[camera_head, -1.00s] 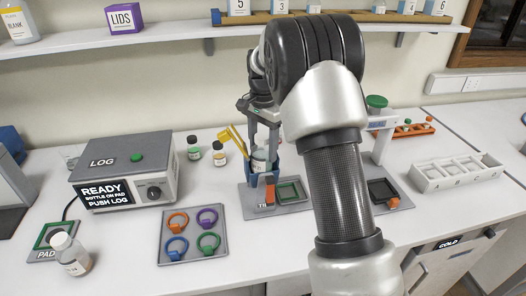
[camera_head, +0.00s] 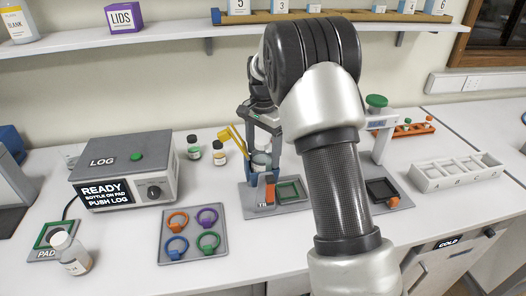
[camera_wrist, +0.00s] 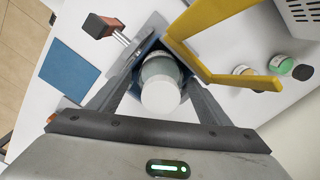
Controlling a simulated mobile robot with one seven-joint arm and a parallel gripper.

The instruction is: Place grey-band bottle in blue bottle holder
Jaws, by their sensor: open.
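A bottle (camera_head: 261,160) with a pale cap stands in the blue bottle holder (camera_head: 254,168), which has a yellow handle. In the wrist view the bottle (camera_wrist: 160,94) shows a white cap and a greyish body; its lower part is hidden inside the holder. My gripper (camera_head: 263,154) is open, its two fingers pointing down on either side of the bottle. In the wrist view my gripper (camera_wrist: 163,68) has a finger left and right of the bottle. I cannot tell whether the fingers touch the holder.
A second bottle (camera_head: 71,254) stands by the pad (camera_head: 42,236) at left, near the log box (camera_head: 124,178). A tray of coloured rings (camera_head: 190,251) lies in front. A white rack (camera_head: 455,172) is at right.

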